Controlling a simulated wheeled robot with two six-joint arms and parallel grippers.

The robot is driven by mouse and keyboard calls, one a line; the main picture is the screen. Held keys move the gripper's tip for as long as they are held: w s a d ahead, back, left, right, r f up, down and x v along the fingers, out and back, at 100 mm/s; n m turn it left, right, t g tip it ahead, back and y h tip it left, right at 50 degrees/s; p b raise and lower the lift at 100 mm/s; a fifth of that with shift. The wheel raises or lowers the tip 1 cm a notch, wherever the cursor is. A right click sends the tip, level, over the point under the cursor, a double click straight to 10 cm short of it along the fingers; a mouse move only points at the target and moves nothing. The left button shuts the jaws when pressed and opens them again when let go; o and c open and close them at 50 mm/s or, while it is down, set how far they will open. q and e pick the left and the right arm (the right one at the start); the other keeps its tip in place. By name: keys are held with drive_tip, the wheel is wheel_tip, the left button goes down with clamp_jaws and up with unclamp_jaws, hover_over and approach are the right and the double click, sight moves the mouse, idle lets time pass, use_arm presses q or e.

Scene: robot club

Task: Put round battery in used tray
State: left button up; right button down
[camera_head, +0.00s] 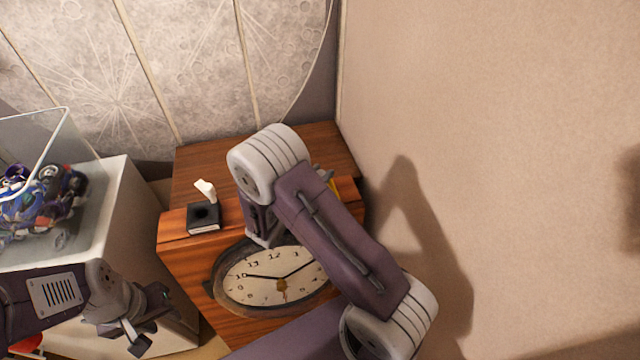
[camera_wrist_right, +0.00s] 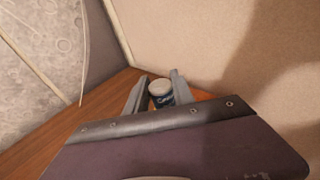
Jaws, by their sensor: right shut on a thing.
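The round battery (camera_wrist_right: 161,93), a small cylinder with a pale top and a dark label with light lettering, stands between the fingers of my right gripper (camera_wrist_right: 161,80) in the right wrist view. The gripper is shut on it, above the wooden cabinet top (camera_wrist_right: 98,112). In the head view my right arm hides the battery and most of that gripper. My left gripper (camera_head: 148,318) is at the lower left, beside the white display stand, with its fingers apart and nothing between them. I cannot make out a used tray in either view.
The wooden cabinet (camera_head: 190,262) has a clock face (camera_head: 262,284) on its front. A small black box (camera_head: 204,217) with a white piece above it sits at its front left. A bit of yellow (camera_head: 332,184) shows behind my arm. Walls close off the back and right.

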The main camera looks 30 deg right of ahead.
drive_tip(key=shift+w+f, duration=0.15)
drive_tip(key=shift+f, duration=1.95)
drive_tip(key=shift+f+b, duration=0.2)
drive_tip(key=shift+b, duration=0.1)
drive_tip(key=c, duration=1.1)
unclamp_jaws()
drive_tip(key=shift+r, duration=0.2)
